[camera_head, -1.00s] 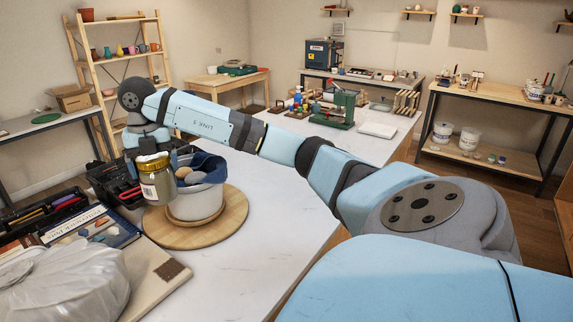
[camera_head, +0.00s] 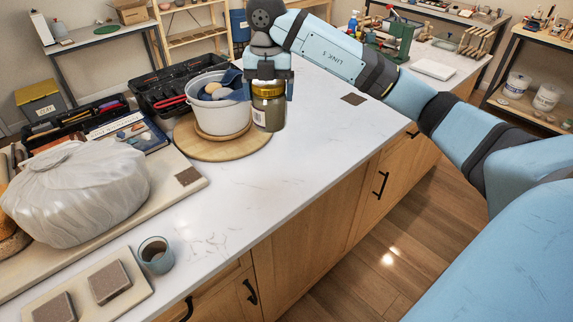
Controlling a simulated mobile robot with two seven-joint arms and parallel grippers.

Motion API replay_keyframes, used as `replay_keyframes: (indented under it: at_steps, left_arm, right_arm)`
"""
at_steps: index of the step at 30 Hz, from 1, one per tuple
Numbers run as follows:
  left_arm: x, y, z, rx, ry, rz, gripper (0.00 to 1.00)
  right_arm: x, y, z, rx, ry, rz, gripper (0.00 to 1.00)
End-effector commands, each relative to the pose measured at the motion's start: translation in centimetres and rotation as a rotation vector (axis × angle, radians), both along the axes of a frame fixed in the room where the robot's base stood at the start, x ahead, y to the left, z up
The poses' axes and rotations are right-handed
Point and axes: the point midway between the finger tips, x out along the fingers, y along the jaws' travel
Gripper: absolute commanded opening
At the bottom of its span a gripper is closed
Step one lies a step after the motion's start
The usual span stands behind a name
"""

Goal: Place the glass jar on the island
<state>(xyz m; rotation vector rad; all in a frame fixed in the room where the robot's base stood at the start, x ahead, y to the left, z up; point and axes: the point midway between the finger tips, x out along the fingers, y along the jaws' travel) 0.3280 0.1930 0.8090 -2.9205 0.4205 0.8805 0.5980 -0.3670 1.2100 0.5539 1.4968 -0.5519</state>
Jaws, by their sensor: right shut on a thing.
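The glass jar (camera_head: 269,112) has a gold lid and a pale label, with greenish-brown contents. My right gripper (camera_head: 269,84) points down and is shut on the jar near its lid, holding it upright. The jar is at the right edge of the round wooden board (camera_head: 215,152), just right of the grey bucket (camera_head: 219,112). I cannot tell whether its base touches anything. The island (camera_head: 262,202) is the long white marble-topped counter with wooden cabinets below. My left gripper is not in view.
A wrapped white bundle (camera_head: 78,192), a small cup (camera_head: 156,254) and tiles (camera_head: 109,282) occupy the near left of the island. Black toolboxes (camera_head: 177,88) stand behind the bucket.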

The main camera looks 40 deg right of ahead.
Motion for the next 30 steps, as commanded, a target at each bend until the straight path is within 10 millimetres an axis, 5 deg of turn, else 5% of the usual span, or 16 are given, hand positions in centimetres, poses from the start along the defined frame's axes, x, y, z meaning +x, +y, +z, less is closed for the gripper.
replay_keyframes:
  at_steps: [18,30]
  left_arm:
    - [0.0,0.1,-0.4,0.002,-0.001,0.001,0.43]
    - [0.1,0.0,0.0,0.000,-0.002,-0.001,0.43]
  right_arm:
    - [-0.1,0.0,-13.2,0.002,0.004,0.000,0.31]
    - [-0.1,0.0,-16.5,0.000,0.001,-0.001,0.31]
